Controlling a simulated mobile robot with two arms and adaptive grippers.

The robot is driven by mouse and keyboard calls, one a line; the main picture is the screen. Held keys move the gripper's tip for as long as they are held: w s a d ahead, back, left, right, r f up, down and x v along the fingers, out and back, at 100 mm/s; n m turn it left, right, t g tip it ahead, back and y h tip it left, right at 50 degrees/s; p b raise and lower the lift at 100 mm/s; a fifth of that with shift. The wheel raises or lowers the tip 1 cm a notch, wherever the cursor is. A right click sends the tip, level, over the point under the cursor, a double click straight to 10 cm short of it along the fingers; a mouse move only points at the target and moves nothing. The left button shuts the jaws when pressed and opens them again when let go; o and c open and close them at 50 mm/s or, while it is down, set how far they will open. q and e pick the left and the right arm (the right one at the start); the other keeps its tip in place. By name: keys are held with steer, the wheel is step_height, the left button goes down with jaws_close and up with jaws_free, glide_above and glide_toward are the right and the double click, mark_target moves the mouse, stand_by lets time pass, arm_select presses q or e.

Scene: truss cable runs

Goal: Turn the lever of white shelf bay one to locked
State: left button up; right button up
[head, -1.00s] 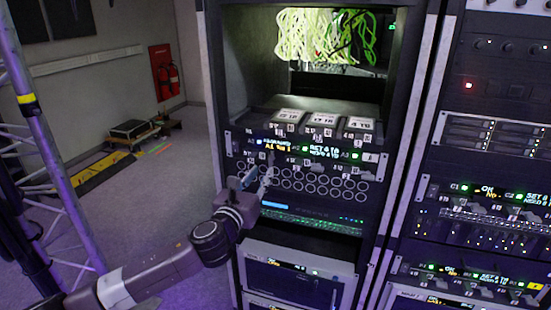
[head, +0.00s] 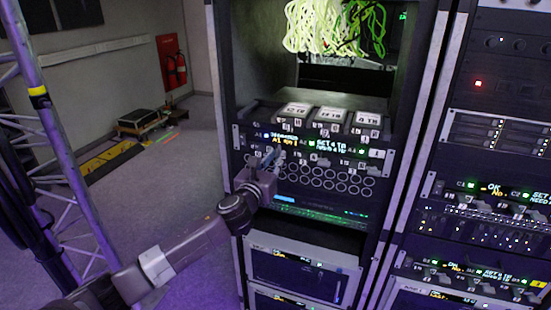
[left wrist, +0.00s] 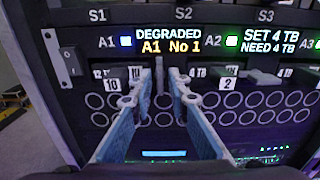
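The shelf panel with displays A1, A2 and A3 (head: 310,150) is in the tall rack in the head view. In the left wrist view its bay-one display (left wrist: 170,28) reads "DEGRADED A1 No 1", with a blue light beside A1. A grey lever-like handle (left wrist: 265,77) shows under A2. Any matching lever under A1 is hard to make out behind my fingers. My left gripper (head: 272,157) is in front of the panel below A1. My right gripper is not in view.
White-topped boxes (head: 330,113) sit above the panel. Green and pale cables (head: 335,25) hang over them. A second rack panel marked C1 and C2 (head: 490,215) stands to the right. A truss post (head: 60,150) stands at the left, with open floor (head: 165,200) between.

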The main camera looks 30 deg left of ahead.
arm_select(q)
jaws_close()
steer(key=n, duration=0.4)
steer(key=shift+p, duration=0.3)
steer(key=n, duration=1.3)
steer(key=shift+p, duration=0.4)
steer(key=shift+n, duration=0.4)
